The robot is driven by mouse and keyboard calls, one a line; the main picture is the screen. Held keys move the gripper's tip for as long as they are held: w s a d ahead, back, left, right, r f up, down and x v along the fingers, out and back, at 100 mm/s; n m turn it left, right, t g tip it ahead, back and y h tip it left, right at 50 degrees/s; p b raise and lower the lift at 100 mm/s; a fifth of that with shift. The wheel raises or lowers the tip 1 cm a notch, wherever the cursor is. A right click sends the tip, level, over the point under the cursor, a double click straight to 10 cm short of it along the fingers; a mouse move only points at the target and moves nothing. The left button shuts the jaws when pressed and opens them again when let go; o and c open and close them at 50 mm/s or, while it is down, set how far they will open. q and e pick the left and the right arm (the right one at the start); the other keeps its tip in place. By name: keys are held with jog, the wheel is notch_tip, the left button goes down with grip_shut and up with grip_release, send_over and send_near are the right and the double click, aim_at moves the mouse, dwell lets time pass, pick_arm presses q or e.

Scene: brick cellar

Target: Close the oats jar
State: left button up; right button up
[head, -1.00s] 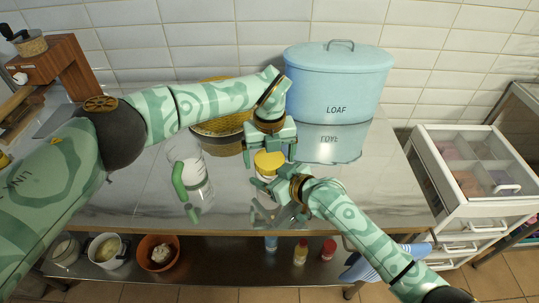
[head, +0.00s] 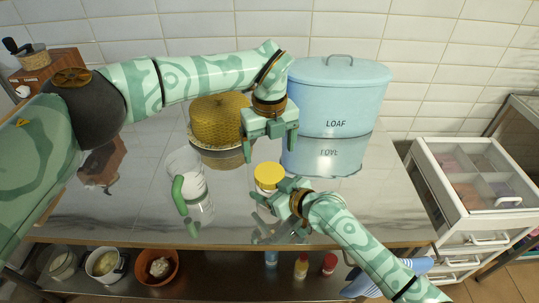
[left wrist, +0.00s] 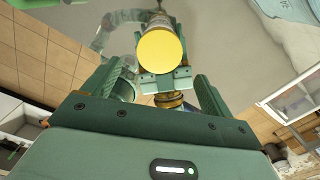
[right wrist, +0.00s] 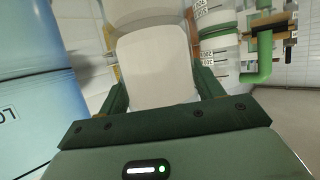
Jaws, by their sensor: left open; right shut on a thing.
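The oats jar (head: 264,188) stands on the steel worktop with the yellow lid (head: 268,175) on its top. In the left wrist view the round lid (left wrist: 161,51) covers the jar's mouth; whether it is fully tight I cannot tell. My left gripper (head: 270,153) is open above the lid, fingers pointing down and clear of it. My right gripper (head: 276,200) is shut on the jar's body from the front right. In the right wrist view the pale jar body (right wrist: 155,72) fills the space between the fingers.
A clear jug (head: 186,166) with a green handle stands left of the jar. A yellow woven dome (head: 219,119) is behind it, and a blue LOAF bin (head: 336,100) stands behind right. The front left of the worktop (head: 110,205) is clear.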

aim_at(270, 172)
dwell(0.3)
pick_arm(q)
jog(key=shift+f, duration=3.95)
jog(key=c, duration=1)
jog(key=m, duration=0.3)
jog(key=o, duration=1.1)
jog(key=shift+c, duration=0.2)
